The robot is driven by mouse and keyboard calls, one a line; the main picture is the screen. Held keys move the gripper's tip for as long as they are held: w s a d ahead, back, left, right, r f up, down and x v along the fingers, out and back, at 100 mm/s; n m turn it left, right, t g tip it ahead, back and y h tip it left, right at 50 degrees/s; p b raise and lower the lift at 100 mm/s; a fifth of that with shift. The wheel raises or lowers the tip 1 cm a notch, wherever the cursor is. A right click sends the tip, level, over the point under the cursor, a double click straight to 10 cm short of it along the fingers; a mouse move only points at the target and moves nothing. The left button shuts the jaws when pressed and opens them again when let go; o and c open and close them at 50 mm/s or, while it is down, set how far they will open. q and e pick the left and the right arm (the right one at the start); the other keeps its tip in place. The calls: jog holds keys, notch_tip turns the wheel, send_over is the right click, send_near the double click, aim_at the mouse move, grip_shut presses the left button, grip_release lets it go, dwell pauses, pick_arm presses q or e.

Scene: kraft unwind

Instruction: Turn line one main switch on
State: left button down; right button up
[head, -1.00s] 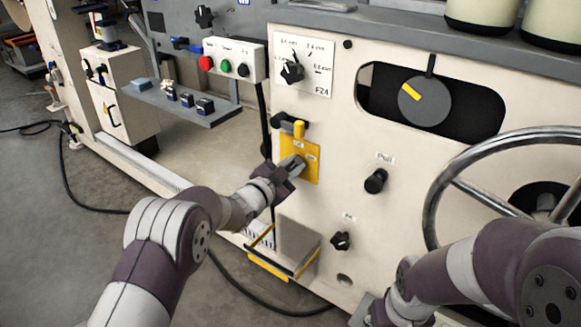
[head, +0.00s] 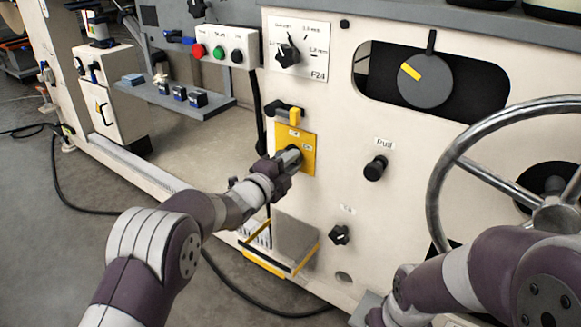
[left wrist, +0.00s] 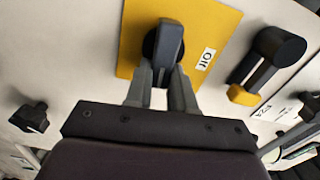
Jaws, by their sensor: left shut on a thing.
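The main switch is a dark grey knob (left wrist: 168,42) on a yellow plate (head: 309,160) on the cream machine front. The plate also shows in the left wrist view (left wrist: 132,30). My left gripper (head: 292,157) is at the plate in the head view. In the left wrist view its fingers (left wrist: 162,85) are shut on the knob's handle, one on each side. An ON label (left wrist: 206,58) sits on the plate to the right of the knob in that view. The fingers hide part of the handle. My right gripper (head: 376,314) is low at the bottom edge, its fingers not clear.
A black lever with a yellow end (head: 296,112) is just above the plate. A Pull knob (head: 376,168), a smaller black knob (head: 340,235) and a large handwheel (head: 445,170) are to the right. A yellow-edged step (head: 265,262) sits below. A button box (head: 222,47) stands upper left.

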pick_arm(q)
jog(key=shift+f+m+b, duration=0.25)
jog(key=shift+m+b, duration=0.05)
jog(key=shift+m, duration=0.2)
dwell(0.3)
jog(key=c, duration=1)
grip_release()
jog(key=shift+o, duration=0.2)
jog(key=shift+r, duration=0.1)
jog(key=p+v, duration=0.5)
jog(key=v, duration=0.7)
jog(key=shift+s+a+p, duration=0.2)
jog(key=shift+s+p, duration=0.15)
jog(key=shift+p, duration=0.05)
